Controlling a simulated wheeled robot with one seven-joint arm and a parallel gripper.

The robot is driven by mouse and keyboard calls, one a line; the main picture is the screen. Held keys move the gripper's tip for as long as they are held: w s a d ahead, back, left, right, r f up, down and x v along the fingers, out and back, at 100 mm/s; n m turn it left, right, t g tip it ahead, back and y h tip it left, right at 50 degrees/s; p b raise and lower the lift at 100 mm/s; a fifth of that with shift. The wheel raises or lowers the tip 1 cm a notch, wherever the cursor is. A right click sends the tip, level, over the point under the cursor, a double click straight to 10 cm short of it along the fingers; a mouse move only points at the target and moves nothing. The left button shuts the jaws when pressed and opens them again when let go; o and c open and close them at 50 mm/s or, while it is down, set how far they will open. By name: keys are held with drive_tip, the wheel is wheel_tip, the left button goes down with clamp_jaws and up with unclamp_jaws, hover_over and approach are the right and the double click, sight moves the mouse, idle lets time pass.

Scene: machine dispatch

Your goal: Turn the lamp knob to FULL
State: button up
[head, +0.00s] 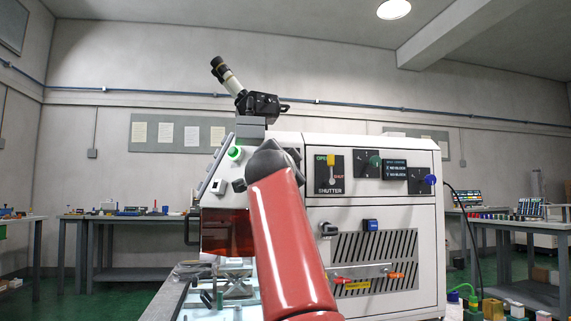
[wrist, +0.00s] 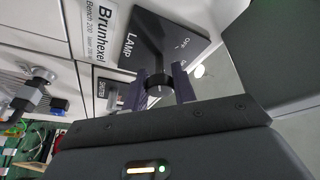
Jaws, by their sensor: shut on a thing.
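The black lamp plate (wrist: 185,38) carries the words LAMP and OFF in the wrist view. A FULL mark cannot be made out. The dark lamp knob (wrist: 153,82) stands out from this plate, between the two fingers of my gripper (wrist: 160,88). My gripper is shut on the knob, with a finger on each side. Which mark the knob points at cannot be told. In the head view my red arm reaches up to the machine's front (head: 372,215), and the lamp knob and fingertips are hidden.
Right of my arm in the head view are the shutter panel (head: 329,173), a green knob (head: 374,161) and a blue knob (head: 430,180). A green button (head: 235,153) and a microscope head (head: 262,104) are to the left. Orange-red handles (head: 396,275) sit lower down.

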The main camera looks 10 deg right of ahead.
drive_tip(key=o, duration=1)
drive_tip(key=shift+c, duration=0.2)
drive_tip(key=shift+s+a+f+b, duration=0.1)
drive_tip(key=shift+s+f+b, duration=0.1)
drive_tip(key=shift+s+b, duration=0.15)
drive_tip(key=b+v, duration=0.4)
drive_tip(key=v, duration=0.3)
drive_tip(key=shift+b, duration=0.35)
drive_tip(key=shift+s+r, duration=0.15)
